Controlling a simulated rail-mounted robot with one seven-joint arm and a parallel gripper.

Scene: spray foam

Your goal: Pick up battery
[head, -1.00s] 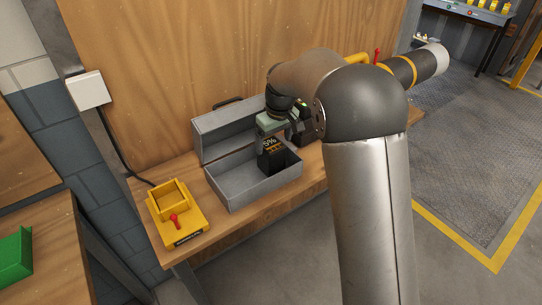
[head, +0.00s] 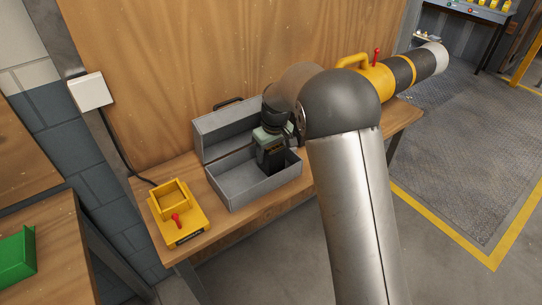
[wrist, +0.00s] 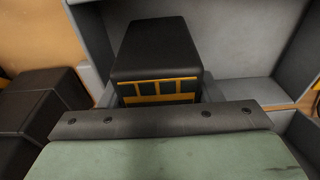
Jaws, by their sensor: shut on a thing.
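The battery is a black block with yellow markings. In the head view the battery (head: 271,160) is upright within the opening of a grey metal box (head: 243,187). In the wrist view the battery (wrist: 158,50) stands just beyond the gripper's dark edge, its lower part hidden. My gripper (head: 270,147) is above the box and shut on the battery from above. It also shows in the wrist view (wrist: 160,120). I cannot tell whether the battery touches the box floor.
The box's lid (head: 222,127) stands open at the back. A yellow holder (head: 183,226) with a red lever is on the bench to the left. Another black block (wrist: 38,105) shows at left in the wrist view. A yellow-and-black cylinder (head: 385,80) lies at the bench's right.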

